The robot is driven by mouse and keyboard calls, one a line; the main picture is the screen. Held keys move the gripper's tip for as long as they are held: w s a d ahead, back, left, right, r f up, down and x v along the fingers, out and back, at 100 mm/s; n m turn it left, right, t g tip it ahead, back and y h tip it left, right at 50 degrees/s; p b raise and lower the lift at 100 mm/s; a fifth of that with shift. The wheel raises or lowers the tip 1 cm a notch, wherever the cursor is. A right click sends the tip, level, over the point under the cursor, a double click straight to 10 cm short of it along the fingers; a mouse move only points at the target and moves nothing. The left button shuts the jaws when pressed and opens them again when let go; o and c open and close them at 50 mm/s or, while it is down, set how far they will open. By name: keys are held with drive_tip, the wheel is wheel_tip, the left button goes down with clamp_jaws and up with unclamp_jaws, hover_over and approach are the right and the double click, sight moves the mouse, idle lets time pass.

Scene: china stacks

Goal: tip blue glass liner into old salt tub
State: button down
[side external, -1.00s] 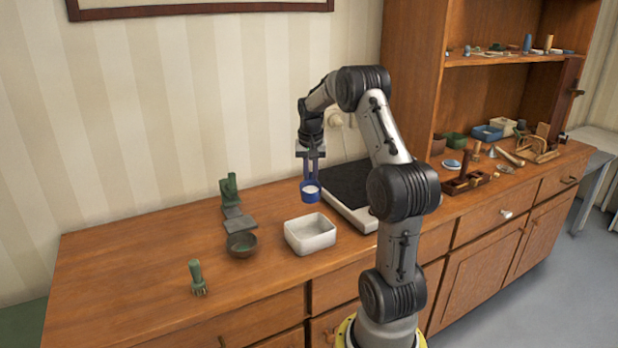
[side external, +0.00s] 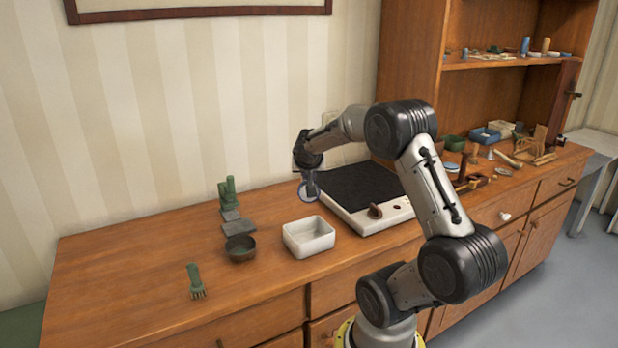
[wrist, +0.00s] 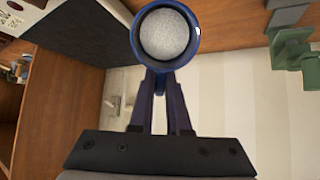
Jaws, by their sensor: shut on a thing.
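The blue glass liner (wrist: 165,67) is a round cup with white grainy stuff inside, seen through its mouth in the wrist view. My gripper (wrist: 165,80) is shut on its near side. In the side view my gripper (side external: 311,180) holds the liner (side external: 308,199) in the air, above and behind the salt tub (side external: 309,250). The liner shows there as a small ring and looks tilted; how far is hard to tell. The tub is a whitish rectangular open box on the wooden top, with a pale inside. No stream of grains shows.
A black-topped pale device (side external: 345,188) with a brown piece stands right of the tub. A dark bowl (side external: 240,255) is left of it. The front left is clear.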

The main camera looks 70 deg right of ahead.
drive_tip(key=shift+s+a+r+t+h, duration=0.2)
drive_tip(key=shift+a+r+h, duration=0.25)
drive_tip(key=shift+h, duration=0.4)
drive_tip(key=shift+s+a+r+t+h, duration=0.1)
drive_tip(key=shift+a+r+t+h, duration=0.3)
drive_tip(key=shift+h, duration=0.45)
drive_tip(key=shift+a, duration=0.15)
idle(3.0)
drive_tip(key=shift+a+f+y, duration=0.15)
drive_tip(key=shift+f+y, duration=0.05)
drive_tip(key=shift+y, duration=0.2)
drive_tip(key=shift+w+a+r+n, duration=0.1)
drive_tip(key=shift+w+a+n, duration=0.1)
drive_tip(key=shift+n, duration=0.1)
drive_tip(key=shift+y, duration=0.5)
drive_tip(key=shift+w+d+f+y, duration=0.25)
drive_tip(key=shift+w+d+y, duration=0.1)
drive_tip(key=shift+d+y, duration=0.2)
drive_tip(key=shift+s+d+f+g+y, duration=0.1)
drive_tip(key=shift+d+f+g+y, duration=0.2)
drive_tip(key=shift+d+g, duration=0.4)
drive_tip(key=shift+s+d+f+y, duration=0.15)
drive_tip(key=shift+d+f+y, duration=0.1)
drive_tip(key=shift+f, duration=0.05)
